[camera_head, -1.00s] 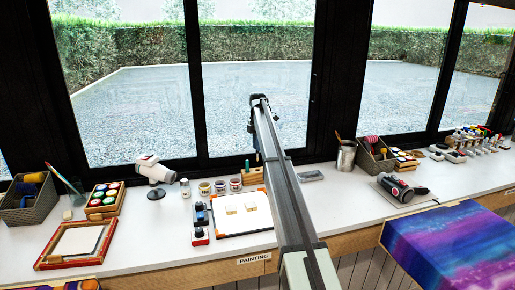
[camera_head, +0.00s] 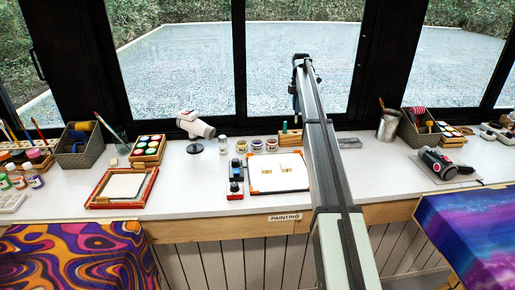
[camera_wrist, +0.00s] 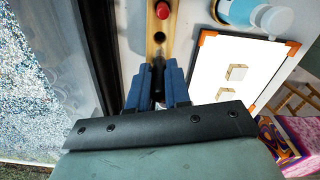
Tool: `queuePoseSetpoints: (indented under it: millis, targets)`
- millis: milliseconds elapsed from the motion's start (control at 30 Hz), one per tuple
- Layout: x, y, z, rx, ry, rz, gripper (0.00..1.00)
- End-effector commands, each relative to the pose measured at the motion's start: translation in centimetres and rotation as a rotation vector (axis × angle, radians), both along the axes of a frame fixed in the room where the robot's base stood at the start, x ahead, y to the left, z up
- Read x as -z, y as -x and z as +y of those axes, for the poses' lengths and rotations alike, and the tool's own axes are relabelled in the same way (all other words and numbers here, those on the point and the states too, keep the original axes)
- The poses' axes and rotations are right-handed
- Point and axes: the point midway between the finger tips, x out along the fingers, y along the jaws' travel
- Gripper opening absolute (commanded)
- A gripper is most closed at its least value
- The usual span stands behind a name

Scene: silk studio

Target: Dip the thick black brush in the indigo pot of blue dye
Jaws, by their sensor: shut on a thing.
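My gripper (camera_wrist: 158,92) has blue fingers shut on a dark, narrow thing between them, likely the thick black brush; the fingers hide most of it. In the head view, my gripper (camera_head: 296,106) is over the wooden brush stand (camera_head: 291,141), which holds a teal-handled thing (camera_head: 284,127). The stand also shows in the wrist view (camera_wrist: 156,50), with a red-topped thing (camera_wrist: 162,11) in it. Several small dye pots, one of them a pot (camera_head: 257,145), stand in a row just left of the stand. I cannot tell which one is indigo.
A white board with orange corners (camera_head: 265,181) lies in front of the pots. A small device with red ends (camera_head: 236,178) is at its left. A metal cup (camera_head: 388,126) stands to the right. The window is close behind the stand.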

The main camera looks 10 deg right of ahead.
Motion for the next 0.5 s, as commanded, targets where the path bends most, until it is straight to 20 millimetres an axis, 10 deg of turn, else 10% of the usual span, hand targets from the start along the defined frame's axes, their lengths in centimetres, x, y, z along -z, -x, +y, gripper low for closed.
queuePoseSetpoints:
  millis: [267, 500]
  targets:
    - [0.0, 0.8, 1.9, 0.003, 0.001, -0.011, 0.00]
    - [1.1, 2.0, 8.8, 0.006, 0.001, -0.020, 0.00]
